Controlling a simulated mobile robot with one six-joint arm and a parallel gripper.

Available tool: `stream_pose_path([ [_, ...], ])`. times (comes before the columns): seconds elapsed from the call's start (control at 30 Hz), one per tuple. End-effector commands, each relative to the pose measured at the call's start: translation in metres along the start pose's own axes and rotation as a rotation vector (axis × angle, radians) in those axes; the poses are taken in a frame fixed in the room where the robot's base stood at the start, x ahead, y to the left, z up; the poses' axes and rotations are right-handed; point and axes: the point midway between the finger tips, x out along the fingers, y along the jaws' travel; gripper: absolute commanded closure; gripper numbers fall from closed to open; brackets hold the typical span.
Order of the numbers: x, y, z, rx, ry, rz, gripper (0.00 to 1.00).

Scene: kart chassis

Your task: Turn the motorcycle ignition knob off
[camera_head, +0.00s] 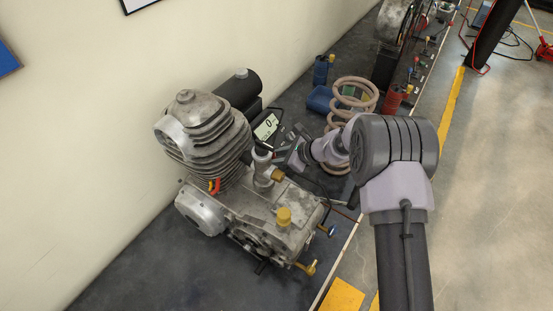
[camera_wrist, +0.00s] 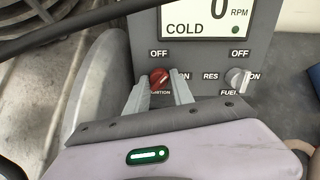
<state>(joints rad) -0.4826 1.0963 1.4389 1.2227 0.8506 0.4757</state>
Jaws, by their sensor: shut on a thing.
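The grey control panel (camera_wrist: 205,54) fills the upper part of the wrist view, with a display reading 0 RPM and COLD. The red ignition knob (camera_wrist: 160,76) sits at its lower left, with OFF printed above it and ON to its right. My gripper (camera_wrist: 160,88) is shut on the ignition knob, one finger on each side. The knob's lower part is hidden between the fingers, and its exact pointing is hard to tell. In the head view the panel's display (camera_head: 266,127) shows behind the engine, and my gripper (camera_head: 284,158) reaches it from the right.
A light grey fuel knob (camera_wrist: 237,78), marked OFF, ON and RES, is right of the ignition knob. A finned engine (camera_head: 205,140) stands left of my arm on the dark bench (camera_head: 130,270). A coil spring (camera_head: 340,95) and small cans (camera_head: 320,70) lie behind.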

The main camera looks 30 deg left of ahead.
Motion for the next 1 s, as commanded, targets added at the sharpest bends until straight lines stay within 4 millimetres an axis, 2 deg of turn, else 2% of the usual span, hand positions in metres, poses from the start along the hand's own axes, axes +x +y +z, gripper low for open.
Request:
stream_pose_path([
  [0.33, 0.001, 0.002, -0.002, -0.002, 0.003, 0.004, 1.00],
  [0.37, 0.001, 0.002, -0.002, -0.002, 0.003, 0.004, 0.70],
  [0.4, 0.001, 0.002, -0.002, -0.002, 0.003, 0.004, 0.65],
  [0.7, -0.002, 0.000, -0.001, -0.002, 0.001, 0.001, 0.65],
  [0.87, -0.026, -0.001, 0.001, 0.000, 0.001, -0.002, 0.65],
  [1.0, -0.067, -0.001, 0.002, 0.001, 0.001, -0.002, 0.65],
])
